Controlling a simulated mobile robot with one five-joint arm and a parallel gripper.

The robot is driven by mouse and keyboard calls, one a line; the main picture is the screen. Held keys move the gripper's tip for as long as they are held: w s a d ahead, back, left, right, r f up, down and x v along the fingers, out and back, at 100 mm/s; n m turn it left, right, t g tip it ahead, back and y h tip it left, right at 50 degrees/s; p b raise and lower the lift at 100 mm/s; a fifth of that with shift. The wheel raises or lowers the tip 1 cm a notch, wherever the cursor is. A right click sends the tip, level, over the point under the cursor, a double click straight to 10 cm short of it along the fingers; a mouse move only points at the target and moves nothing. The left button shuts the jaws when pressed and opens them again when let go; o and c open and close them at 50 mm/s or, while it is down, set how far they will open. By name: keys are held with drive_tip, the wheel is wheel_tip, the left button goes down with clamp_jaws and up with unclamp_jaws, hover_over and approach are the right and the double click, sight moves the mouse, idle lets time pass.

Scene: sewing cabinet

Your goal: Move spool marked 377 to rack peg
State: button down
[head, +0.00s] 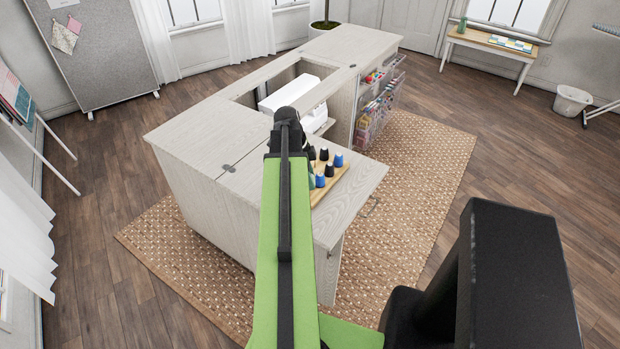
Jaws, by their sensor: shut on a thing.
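A wooden spool rack (335,188) lies on the cabinet's lower front leaf, partly covered by my arm. Several blue and black spools stand on it, among them a blue spool (338,160) and a black spool (329,170). No number can be read at this size, so I cannot tell which spool is 377. My gripper (287,116) is at the far end of my green arm, above the cabinet and just left of the rack. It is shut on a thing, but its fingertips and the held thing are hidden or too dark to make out.
The pale sewing cabinet (200,135) has an open well with a white machine (292,88) behind my gripper. Baskets of supplies (378,105) hang on its right side. The leaf is bare to the right of the rack. A woven rug (420,165) lies under the cabinet.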

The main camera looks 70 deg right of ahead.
drive_tip(key=shift+f+b, duration=1.3)
drive_tip(key=shift+f, duration=0.1)
drive_tip(key=c, duration=0.9)
unclamp_jaws()
drive_tip(key=p+v, duration=1.6)
drive_tip(key=v, duration=0.1)
drive_tip(key=shift+w+r+p, duration=0.2)
drive_tip(key=shift+p, duration=0.2)
drive_tip(key=shift+w, duration=0.1)
